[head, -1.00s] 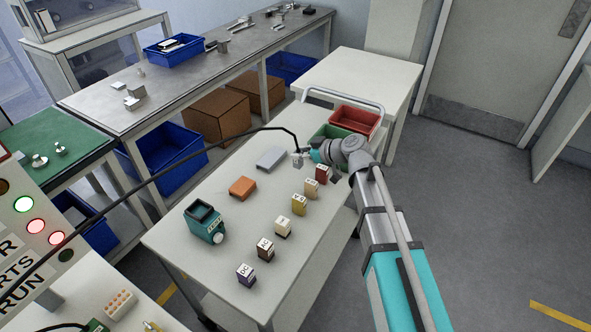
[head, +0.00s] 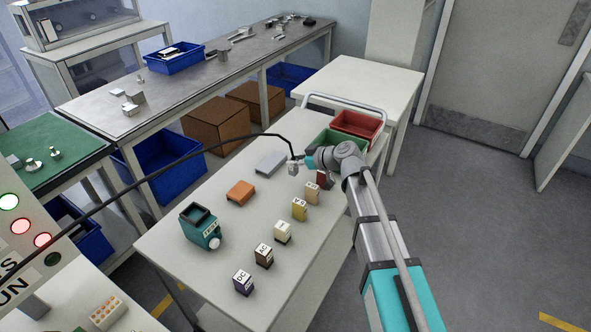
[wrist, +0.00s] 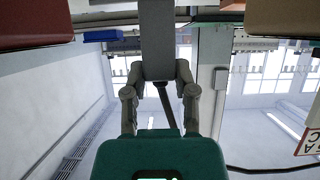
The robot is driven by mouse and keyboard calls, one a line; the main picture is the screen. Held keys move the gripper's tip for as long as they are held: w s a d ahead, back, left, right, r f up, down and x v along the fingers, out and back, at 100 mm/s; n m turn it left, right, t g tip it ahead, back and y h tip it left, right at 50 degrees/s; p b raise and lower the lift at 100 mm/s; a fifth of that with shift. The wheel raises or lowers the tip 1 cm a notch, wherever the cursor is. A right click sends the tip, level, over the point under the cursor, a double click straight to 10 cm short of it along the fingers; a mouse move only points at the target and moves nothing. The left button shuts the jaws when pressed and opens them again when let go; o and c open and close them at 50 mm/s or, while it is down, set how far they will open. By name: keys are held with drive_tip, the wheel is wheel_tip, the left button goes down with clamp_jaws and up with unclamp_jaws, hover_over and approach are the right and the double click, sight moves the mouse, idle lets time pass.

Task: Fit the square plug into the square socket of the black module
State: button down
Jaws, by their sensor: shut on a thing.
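My gripper (head: 301,163) is above the far part of the white table. Its two fingers (wrist: 160,92) are shut on a grey block, which I take to be the plug (wrist: 157,38); it also shows in the head view (head: 293,169). A black cable (head: 240,138) runs from it to the left. Its mating face is not visible, so I cannot tell its shape. A row of small labelled modules crosses the table; the dark red one (head: 322,180) is closest to my gripper. I cannot make out the black module or its square socket; my gripper and arm cover part of that area.
On the table are an orange block (head: 240,193), a grey box (head: 270,163) and a teal housing (head: 201,230). A green bin (head: 330,140) and a red bin (head: 357,124) stand at the far end, beside a metal handle (head: 345,103).

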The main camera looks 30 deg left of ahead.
sight(298, 168)
drive_tip(key=shift+w+a+f+b, duration=0.2)
drive_tip(key=shift+f+b, duration=0.15)
drive_tip(key=shift+w+a+f+b, duration=0.15)
drive_tip(key=shift+f+b, duration=1.5)
drive_tip(key=shift+f, duration=0.05)
drive_tip(key=shift+f, duration=0.15)
drive_tip(key=shift+c, duration=2.1)
unclamp_jaws()
drive_tip(key=shift+r, duration=0.2)
drive_tip(key=shift+s+d+r, duration=0.1)
drive_tip(key=shift+d+r, duration=0.1)
drive_tip(key=shift+d, duration=0.05)
drive_tip(key=p+v, duration=0.5)
drive_tip(key=v, duration=0.6)
drive_tip(key=shift+d, duration=0.25)
